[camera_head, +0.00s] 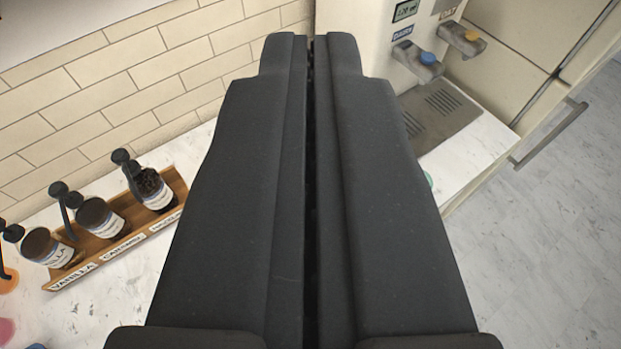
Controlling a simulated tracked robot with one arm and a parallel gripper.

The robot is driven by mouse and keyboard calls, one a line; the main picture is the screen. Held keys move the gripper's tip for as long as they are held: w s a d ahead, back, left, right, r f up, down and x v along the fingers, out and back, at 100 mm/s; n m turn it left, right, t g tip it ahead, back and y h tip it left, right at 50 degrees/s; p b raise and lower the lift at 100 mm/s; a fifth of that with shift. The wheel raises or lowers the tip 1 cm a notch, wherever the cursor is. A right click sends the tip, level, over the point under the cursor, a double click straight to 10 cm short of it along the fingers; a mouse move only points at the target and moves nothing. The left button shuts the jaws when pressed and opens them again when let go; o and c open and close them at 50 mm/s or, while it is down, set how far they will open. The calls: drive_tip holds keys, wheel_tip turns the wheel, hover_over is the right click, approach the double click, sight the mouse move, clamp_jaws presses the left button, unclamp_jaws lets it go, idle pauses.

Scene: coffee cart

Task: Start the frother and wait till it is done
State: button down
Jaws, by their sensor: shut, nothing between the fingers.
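My gripper (311,42) fills the middle of the view, its two dark fingers shut together with nothing between them. It points toward the tiled wall and the cream machine at the back. The frother is not clearly seen; a sliver of something green at the right edge of my gripper is too small to identify, and much of the counter is hidden behind the fingers.
A cream dispenser (366,22) with a small display, a blue tap (427,58) and an orange tap (472,36) stands at the back right over a drip tray (440,112). A wooden rack (120,245) with labelled jars sits left. The floor (560,240) is at right.

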drive_tip(key=shift+d+r, duration=0.1)
drive_tip(key=shift+d, duration=0.1)
drive_tip(key=w+d+f+n+g+h+p, duration=0.1)
drive_tip(key=w+d+f+n+p, duration=0.15)
drive_tip(key=w+f+p, duration=0.5)
drive_tip(key=w+d+f+n+g+h+p, duration=0.1)
drive_tip(key=w+d+f+n+p, duration=0.2)
drive_tip(key=w+f, duration=0.85)
drive_tip(key=w+a+f+n+g+y+p, duration=0.2)
drive_tip(key=f+n+p, duration=0.1)
drive_tip(key=f, duration=0.9)
drive_tip(key=w+a+f+n+g+y+p, duration=0.2)
drive_tip(key=f+n+p, duration=0.2)
drive_tip(key=f, duration=0.9)
drive_tip(key=shift+w+a+f+g+y+p, duration=0.2)
drive_tip(key=shift+w+g+y+p, duration=0.1)
drive_tip(key=shift+p, duration=0.55)
